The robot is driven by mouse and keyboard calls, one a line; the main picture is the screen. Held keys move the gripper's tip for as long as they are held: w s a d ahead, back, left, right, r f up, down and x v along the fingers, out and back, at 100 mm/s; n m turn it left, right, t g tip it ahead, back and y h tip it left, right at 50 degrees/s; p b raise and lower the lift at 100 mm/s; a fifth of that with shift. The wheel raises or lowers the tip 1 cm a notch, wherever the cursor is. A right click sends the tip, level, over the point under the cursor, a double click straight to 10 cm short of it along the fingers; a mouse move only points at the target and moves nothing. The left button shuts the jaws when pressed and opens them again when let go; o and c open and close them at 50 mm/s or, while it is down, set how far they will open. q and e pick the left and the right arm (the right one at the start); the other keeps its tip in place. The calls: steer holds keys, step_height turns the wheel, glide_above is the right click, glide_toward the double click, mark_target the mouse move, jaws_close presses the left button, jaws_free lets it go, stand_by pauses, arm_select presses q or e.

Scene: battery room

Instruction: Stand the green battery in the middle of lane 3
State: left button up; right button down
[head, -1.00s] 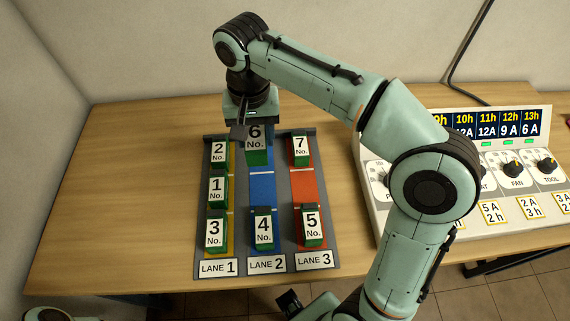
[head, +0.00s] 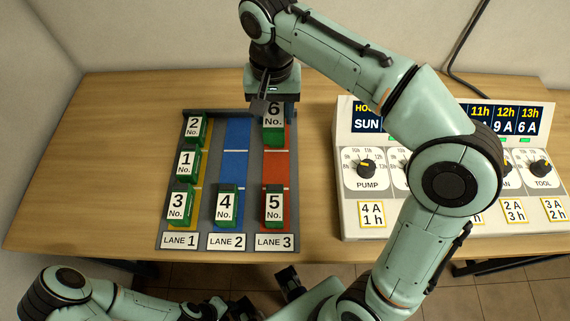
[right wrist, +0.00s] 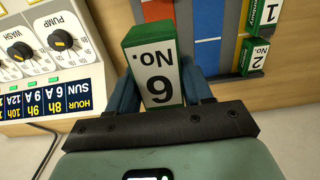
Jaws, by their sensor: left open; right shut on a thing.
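My right gripper (head: 270,104) is shut on the green battery No. 6 (head: 273,125), held upright at the back of lane 3. In the right wrist view the battery (right wrist: 153,75) sits between the dark fingers, its label upside down. Battery No. 7 is not visible, perhaps hidden behind it. The red middle of lane 3 (head: 275,168) is bare. Battery No. 5 (head: 274,207) stands at the front of that lane. Whether the held battery touches the lane I cannot tell. My left gripper (head: 268,298) is open and empty at the bottom edge, partly cut off.
Lane 1 holds green batteries No. 2 (head: 195,128), No. 1 (head: 187,162) and No. 3 (head: 180,206). Lane 2 holds battery No. 4 (head: 227,205) at its front; its blue middle is bare. A control panel (head: 350,205) with knobs stands right of the lanes.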

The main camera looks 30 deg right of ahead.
step_height(320, 180, down, 14)
steer(key=b, duration=0.3)
steer(key=shift+a+r, duration=0.15)
steer(key=shift+w+f+b, duration=0.1)
steer(key=shift+f+b, duration=0.25)
steer(key=shift+f, duration=2.3)
steer(key=shift+f, duration=0.2)
steer(key=shift+c, duration=2.3)
jaws_free()
steer(key=shift+r, duration=0.1)
step_height(320, 180, up, 12)
steer(key=p, duration=0.2)
